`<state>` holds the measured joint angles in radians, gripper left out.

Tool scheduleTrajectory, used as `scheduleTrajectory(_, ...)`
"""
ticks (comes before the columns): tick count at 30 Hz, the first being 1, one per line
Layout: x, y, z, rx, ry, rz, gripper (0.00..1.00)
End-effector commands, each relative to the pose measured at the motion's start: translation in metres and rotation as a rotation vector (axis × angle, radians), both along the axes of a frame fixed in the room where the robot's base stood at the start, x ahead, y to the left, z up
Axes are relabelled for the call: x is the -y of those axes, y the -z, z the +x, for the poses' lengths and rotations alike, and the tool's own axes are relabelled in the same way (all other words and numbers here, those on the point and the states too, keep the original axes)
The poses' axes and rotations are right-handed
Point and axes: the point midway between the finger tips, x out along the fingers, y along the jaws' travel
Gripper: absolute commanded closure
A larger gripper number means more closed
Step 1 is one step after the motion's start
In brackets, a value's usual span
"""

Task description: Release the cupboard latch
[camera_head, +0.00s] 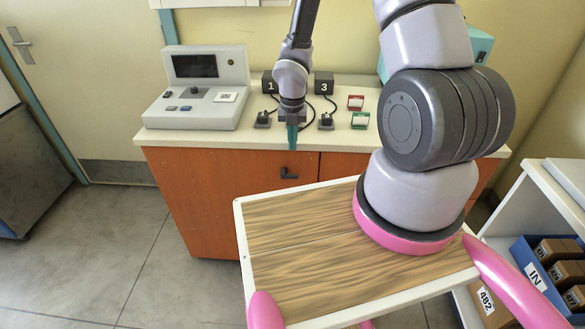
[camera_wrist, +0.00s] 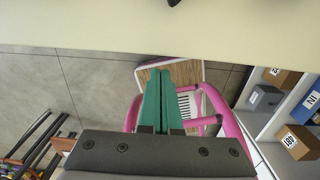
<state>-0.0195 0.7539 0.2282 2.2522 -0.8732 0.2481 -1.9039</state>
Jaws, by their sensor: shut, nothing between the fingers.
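The cupboard (camera_head: 215,190) is orange-brown and stands under a cream countertop. Its dark latch (camera_head: 289,173) sits high on the left door, near the seam between the doors. My gripper (camera_head: 292,147) has green fingers pointing down in front of the countertop's front edge. The fingertips appear a little above the latch in the picture, with a gap between. In the wrist view my gripper (camera_wrist: 160,73) shows the two green fingers together with nothing between them. I cannot make out the latch in the wrist view.
A white shelf (camera_head: 535,190) with a blue bin (camera_head: 532,265) is at right.

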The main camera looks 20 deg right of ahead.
Motion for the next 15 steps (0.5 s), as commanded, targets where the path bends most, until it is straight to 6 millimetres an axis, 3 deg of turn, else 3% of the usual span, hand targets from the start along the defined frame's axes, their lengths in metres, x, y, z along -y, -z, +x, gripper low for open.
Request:
scheduleTrajectory(6, -0.001, 0.050, -0.002, -0.004, -0.004, -0.003, 1.00)
scheduleTrajectory(15, 0.000, 0.096, 0.000, -0.001, -0.001, -0.001, 1.00)
